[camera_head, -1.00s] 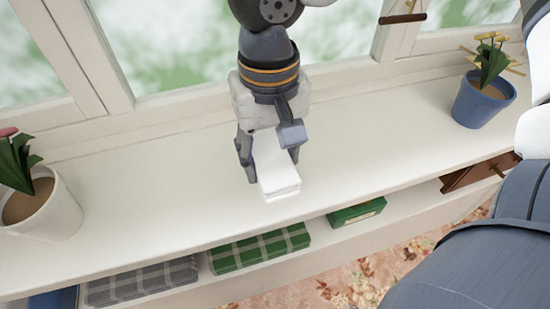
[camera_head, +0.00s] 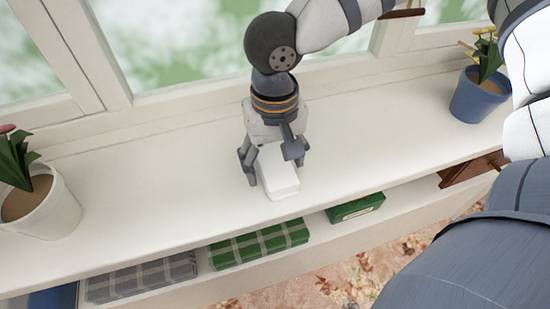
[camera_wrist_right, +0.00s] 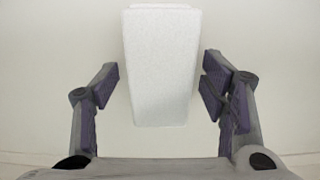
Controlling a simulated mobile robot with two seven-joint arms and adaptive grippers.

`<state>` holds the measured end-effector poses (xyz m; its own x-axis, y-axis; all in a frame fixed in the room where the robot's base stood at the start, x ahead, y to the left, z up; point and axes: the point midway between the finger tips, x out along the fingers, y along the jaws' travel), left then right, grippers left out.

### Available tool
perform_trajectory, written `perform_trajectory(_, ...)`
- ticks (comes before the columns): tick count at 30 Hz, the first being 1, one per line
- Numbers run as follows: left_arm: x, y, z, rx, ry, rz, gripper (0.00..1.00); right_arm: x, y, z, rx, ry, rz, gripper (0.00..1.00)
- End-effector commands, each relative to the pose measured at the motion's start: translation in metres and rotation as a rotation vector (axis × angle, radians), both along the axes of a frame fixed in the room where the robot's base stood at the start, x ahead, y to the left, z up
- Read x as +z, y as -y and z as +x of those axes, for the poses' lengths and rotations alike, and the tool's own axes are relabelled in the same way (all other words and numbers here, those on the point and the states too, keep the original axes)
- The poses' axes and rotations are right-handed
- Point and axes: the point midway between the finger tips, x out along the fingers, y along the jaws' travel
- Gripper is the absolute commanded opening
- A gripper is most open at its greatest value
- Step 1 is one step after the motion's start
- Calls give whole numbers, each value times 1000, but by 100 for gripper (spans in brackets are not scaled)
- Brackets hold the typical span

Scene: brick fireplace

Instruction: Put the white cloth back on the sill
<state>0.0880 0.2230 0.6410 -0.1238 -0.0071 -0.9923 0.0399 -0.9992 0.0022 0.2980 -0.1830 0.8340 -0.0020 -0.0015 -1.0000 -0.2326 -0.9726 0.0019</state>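The white cloth (camera_head: 279,184) is a folded block lying on the sill (camera_head: 360,135), near the middle of its length. My right gripper (camera_head: 270,160) is above it, pointing down, with a finger on either side of the cloth. In the right wrist view the cloth (camera_wrist_right: 162,65) lies between the spread fingers of the gripper (camera_wrist_right: 160,88), with a gap visible on each side. The cloth's back end is hidden under the gripper in the head view. My left gripper is not in view.
A white pot with a plant (camera_head: 50,210) stands at the left of the sill, and a blue pot with yellow flowers (camera_head: 480,97) at the right. A shelf below holds a grey checked box (camera_head: 140,277), a green checked box (camera_head: 258,243) and a green box (camera_head: 355,207). Windows stand behind.

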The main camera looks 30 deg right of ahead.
Motion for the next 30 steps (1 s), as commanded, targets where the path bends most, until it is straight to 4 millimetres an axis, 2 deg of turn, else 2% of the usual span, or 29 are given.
perform_trajectory(5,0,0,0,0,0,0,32,1,0,0,0,0,0,66)
perform_trajectory(8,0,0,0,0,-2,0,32,11,0,1,-1,4,0,66)
perform_trajectory(15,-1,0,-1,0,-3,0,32,76,0,2,-2,8,1,66)
perform_trajectory(21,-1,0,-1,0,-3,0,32,114,0,1,-1,2,1,66)
perform_trajectory(24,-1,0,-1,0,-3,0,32,121,-1,0,1,0,1,66)
perform_trajectory(30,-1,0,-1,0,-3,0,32,122,0,0,1,-1,0,66)
